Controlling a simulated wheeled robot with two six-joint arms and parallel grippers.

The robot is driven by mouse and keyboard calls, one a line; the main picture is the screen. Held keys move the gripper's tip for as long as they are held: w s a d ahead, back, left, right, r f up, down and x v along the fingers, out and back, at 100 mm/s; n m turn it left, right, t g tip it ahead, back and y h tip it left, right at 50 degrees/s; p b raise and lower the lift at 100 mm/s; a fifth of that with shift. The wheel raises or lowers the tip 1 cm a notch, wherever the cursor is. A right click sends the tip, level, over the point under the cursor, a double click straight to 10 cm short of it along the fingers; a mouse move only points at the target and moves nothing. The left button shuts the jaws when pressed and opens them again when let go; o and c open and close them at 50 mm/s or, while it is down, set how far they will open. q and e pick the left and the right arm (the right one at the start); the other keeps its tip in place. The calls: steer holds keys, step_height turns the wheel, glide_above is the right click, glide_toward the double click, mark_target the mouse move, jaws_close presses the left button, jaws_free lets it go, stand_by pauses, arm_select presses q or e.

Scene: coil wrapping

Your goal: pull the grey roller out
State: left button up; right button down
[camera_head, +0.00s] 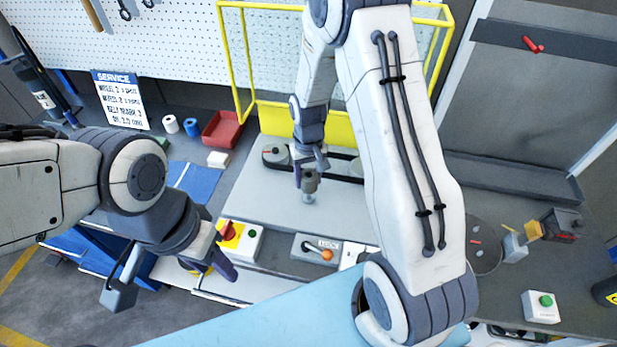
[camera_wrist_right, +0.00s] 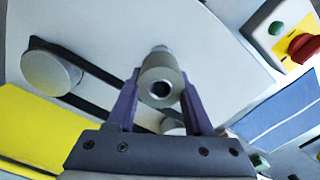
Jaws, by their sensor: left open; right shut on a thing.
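The grey roller (camera_head: 310,184) is a short cylinder above the pale machine plate (camera_head: 255,195). In the right wrist view the roller (camera_wrist_right: 163,72) shows its round end with a dark hole, and a narrower pale part at its far end. My right gripper (camera_head: 309,172) points down with its purple fingers (camera_wrist_right: 162,98) closed on either side of the roller. I cannot tell whether the roller's lower end touches the plate. My left gripper (camera_head: 170,281) is open and empty at the lower left, in front of the bench and away from the roller.
A belt loop with a grey pulley (camera_head: 276,154) lies behind the roller. A yellow frame (camera_head: 240,75) stands behind the plate. A red knob on a yellow panel (camera_head: 231,233) and a lever with an orange ball (camera_head: 327,254) line the front. A red bin (camera_head: 222,130) is at the left.

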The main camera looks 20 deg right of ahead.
steer(key=shift+r+p, duration=1.05)
steer(key=shift+r, duration=0.4)
